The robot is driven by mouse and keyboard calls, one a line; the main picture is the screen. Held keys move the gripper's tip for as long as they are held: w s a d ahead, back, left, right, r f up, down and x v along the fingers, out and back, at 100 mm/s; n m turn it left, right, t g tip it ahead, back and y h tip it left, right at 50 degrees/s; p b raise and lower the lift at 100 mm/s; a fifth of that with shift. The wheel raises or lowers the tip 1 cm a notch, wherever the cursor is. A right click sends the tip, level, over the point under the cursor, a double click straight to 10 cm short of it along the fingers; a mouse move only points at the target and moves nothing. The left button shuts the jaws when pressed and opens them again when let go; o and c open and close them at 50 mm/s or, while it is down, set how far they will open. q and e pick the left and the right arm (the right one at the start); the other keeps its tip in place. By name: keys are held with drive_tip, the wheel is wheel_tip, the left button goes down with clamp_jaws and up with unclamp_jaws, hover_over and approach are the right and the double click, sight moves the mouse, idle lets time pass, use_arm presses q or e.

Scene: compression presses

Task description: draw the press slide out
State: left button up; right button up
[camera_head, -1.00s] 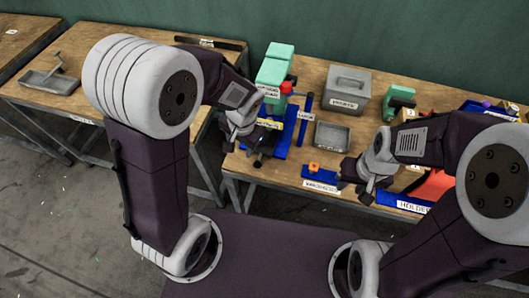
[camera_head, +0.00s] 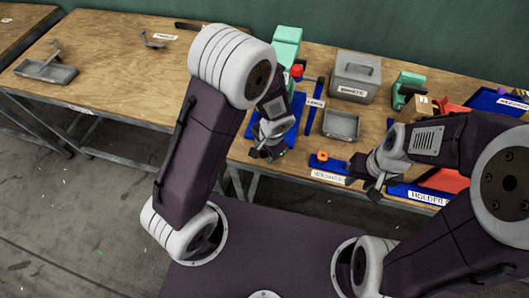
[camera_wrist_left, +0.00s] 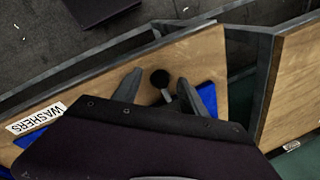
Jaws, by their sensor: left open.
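The green press (camera_head: 286,48) with a red part stands on a blue base (camera_head: 292,122) near the back of the right-hand bench. My left gripper (camera_head: 268,153) is open in front of the press, over the near part of its base, and my arm hides much of the press. In the left wrist view, a black ball knob (camera_wrist_left: 160,78) on a short grey rod shows between the spread fingers (camera_wrist_left: 165,92), apart from both. The slide itself cannot be made out. My right gripper (camera_head: 364,178) looks open and empty near the bench's front edge.
A holder with red parts (camera_head: 447,180) is near my right gripper. The left bench (camera_head: 110,75) is mostly bare.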

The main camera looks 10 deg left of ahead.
use_arm(q)
drive_tip(key=shift+f, duration=0.35)
drive_tip(key=shift+a, duration=0.1)
drive_tip(key=shift+c, duration=0.3)
clamp_jaws()
idle(0.9)
